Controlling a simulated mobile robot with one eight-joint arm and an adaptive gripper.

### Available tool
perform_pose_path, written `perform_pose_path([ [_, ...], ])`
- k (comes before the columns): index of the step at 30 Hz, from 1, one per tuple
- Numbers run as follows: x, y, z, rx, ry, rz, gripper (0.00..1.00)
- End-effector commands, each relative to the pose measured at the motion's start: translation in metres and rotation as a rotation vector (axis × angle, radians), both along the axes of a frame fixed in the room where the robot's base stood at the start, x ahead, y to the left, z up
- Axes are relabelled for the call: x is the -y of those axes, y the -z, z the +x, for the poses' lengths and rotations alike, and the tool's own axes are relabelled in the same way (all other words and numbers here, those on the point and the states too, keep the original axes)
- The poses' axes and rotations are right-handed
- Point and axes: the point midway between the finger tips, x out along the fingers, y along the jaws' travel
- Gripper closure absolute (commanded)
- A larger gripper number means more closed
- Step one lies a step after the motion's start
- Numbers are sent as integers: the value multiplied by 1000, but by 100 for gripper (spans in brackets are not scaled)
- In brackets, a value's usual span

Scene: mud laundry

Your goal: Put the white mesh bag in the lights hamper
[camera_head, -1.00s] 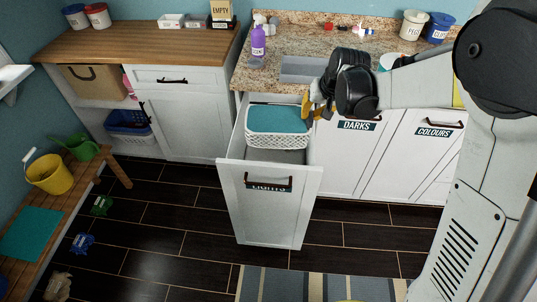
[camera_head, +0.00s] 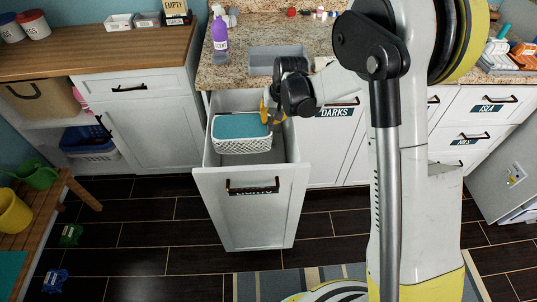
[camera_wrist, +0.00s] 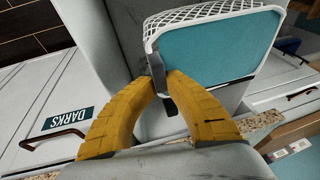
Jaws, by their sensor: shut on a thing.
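The white mesh bag (camera_head: 243,146) has white lattice sides and a teal top. In the head view it is over or inside the open lights hamper (camera_head: 250,215), a white pull-out drawer, towards its back; I cannot tell whether it rests on the bottom. My gripper (camera_head: 267,114) is at the bag's right edge. In the wrist view my yellow-fingered gripper (camera_wrist: 162,88) is shut on the near rim of the bag (camera_wrist: 225,48), with the teal face beyond it. The contact is partly hidden by the fingers.
The shut darks front (camera_head: 335,150) is right of the open drawer. The granite counter (camera_head: 225,75) with a purple bottle (camera_head: 220,34) and a grey sink (camera_head: 277,60) is behind. A blue basket (camera_head: 88,142) is on the left shelf.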

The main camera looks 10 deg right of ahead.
Motion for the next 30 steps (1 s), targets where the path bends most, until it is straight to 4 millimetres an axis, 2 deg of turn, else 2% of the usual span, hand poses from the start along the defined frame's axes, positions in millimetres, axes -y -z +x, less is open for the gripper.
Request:
perform_pose_path([
  [1, 0, 20, 1, 0, 0, 0, 100],
  [3, 0, 41, 1, 0, 0, 0, 100],
  [10, 0, 102, 0, 0, 0, 0, 100],
  [13, 0, 115, 0, 0, 0, 0, 100],
  [20, 0, 132, 0, 0, 0, 0, 100],
  [25, 0, 160, 0, 0, 0, 0, 100],
  [30, 0, 162, 0, 1, 0, 1, 100],
])
